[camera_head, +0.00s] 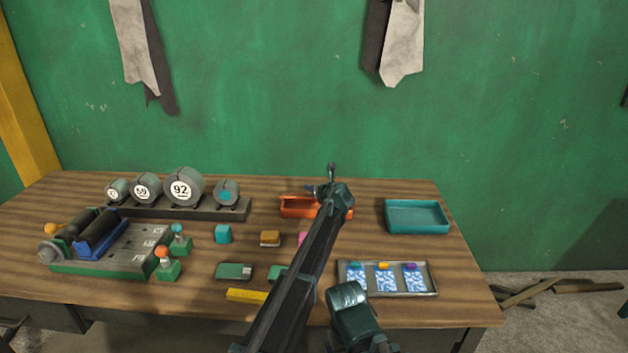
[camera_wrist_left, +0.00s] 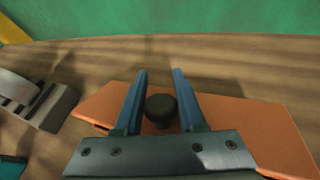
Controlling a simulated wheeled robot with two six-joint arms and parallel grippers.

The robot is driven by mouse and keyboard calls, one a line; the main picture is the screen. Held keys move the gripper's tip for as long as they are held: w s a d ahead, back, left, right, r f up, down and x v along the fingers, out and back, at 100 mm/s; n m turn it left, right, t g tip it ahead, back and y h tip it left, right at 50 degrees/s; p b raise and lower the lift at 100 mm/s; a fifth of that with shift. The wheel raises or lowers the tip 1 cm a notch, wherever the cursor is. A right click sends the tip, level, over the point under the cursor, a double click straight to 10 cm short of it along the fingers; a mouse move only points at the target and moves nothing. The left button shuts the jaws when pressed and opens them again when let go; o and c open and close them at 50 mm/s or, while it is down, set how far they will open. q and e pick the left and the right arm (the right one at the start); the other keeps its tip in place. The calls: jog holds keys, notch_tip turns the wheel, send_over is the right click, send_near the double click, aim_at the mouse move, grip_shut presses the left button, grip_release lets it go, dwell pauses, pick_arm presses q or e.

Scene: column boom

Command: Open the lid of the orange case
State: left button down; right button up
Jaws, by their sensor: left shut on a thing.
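The orange case (camera_head: 296,208) stands toward the back of the table, right of centre, partly hidden behind my left arm. My left gripper (camera_head: 322,190) is over it. In the left wrist view the orange lid (camera_wrist_left: 258,122) spreads out beneath the gripper, and a round dark knob (camera_wrist_left: 161,109) stands between the two fingers (camera_wrist_left: 162,84). The gripper is shut on this knob. I cannot tell whether the lid is raised from the case.
A teal tray (camera_head: 416,217) stands right of the case. A metal tray (camera_head: 387,279) with blue-white packs lies in front. A rack of round weights (camera_head: 180,209) is at the left. Small blocks, including a teal one (camera_head: 223,234), lie left of my arm.

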pick_arm(q)
jog(key=shift+w+r+m+g+p, duration=0.3)
jog(key=shift+w+g+p, duration=0.25)
jog(key=shift+g+p, duration=0.6)
jog(key=shift+t, duration=0.25)
jog(key=c, duration=0.5)
grip_release()
jog(key=shift+f, duration=0.1)
jog(key=p+v, duration=0.8)
jog(key=v, duration=0.6)
jog(key=shift+a, duration=0.1)
